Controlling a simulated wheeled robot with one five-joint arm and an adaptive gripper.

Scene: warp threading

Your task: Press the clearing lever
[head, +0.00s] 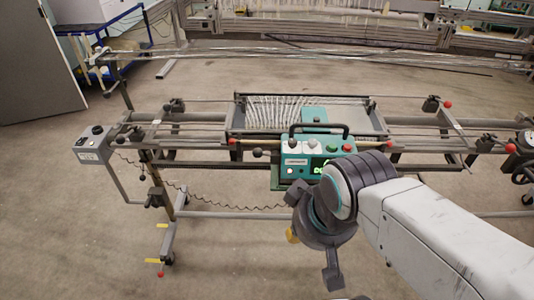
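The teal and grey control box (312,165) with a black carrying handle sits mid-frame on the warp threading machine. I cannot tell which one is the clearing lever. My gripper (318,235) is in front of and below the box, apart from the levers. Its fingers are seen from behind, so its opening is unclear.
The machine's long rails (410,122) run across the whole view. A small grey switch box (92,145) stands at the left, with a coiled cable drooping to the middle. A dark panel (38,70) and a blue-framed cart (115,30) stand behind at left. Open floor lies in front.

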